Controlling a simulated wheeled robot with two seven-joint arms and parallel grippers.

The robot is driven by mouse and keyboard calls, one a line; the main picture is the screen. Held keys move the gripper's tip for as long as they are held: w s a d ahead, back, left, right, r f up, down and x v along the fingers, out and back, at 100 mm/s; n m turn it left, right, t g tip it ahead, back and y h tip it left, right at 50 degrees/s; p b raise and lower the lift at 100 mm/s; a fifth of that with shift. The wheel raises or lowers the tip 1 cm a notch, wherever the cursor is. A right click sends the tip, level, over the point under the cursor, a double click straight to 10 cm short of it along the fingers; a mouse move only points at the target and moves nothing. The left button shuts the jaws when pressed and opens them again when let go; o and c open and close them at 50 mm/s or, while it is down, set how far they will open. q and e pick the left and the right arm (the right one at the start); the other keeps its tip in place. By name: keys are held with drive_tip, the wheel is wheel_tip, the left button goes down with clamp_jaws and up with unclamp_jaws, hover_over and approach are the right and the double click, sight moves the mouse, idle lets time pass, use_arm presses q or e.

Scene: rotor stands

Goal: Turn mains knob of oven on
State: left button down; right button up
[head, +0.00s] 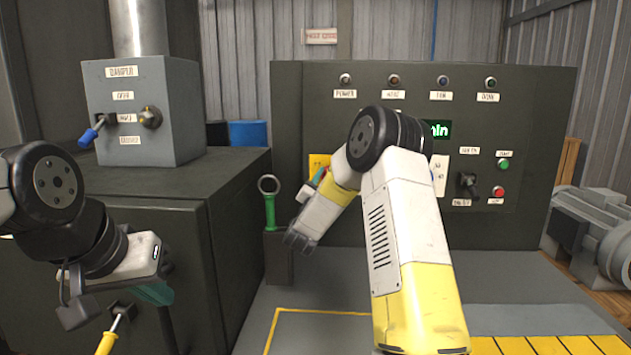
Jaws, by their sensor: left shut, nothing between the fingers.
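A black knob (467,185) sits at the right of the dark upright panel (545,125), between two small white labels too blurred to read surely. It may be the mains knob; its setting is unclear. My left gripper (155,292) hangs low at the left, in front of the dark cabinet (225,240). Its fingers are shut and empty, well apart from the panel. My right gripper (297,242) points down and left in front of the panel, left of the knob and apart from it; its opening is unclear. My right arm covers the panel's middle.
A grey box (180,125) with a blue-handled lever (92,133) and a dark, brassy fitting (150,117) stands on the cabinet. A yellow handle (107,343) lies below my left gripper. A green-handled tool (269,210) stands left of my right gripper.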

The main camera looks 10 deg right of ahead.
drive_tip(key=m+g, duration=0.1)
drive_tip(key=m, duration=0.2)
drive_tip(key=m+g+h, duration=0.1)
drive_tip(key=m, duration=0.3)
drive_tip(key=shift+a+r+g, duration=0.15)
drive_tip(key=shift+g, duration=0.15)
drive_tip(key=shift+r+m+g, duration=0.1)
drive_tip(key=shift+m+g, duration=0.8)
drive_tip(key=shift+m, duration=1.4)
drive_tip(key=o, duration=1.3)
drive_tip(key=shift+o, duration=0.2)
drive_tip(key=v, duration=0.7)
drive_tip(key=shift+s+a, duration=0.25)
drive_tip(key=shift+a, duration=0.05)
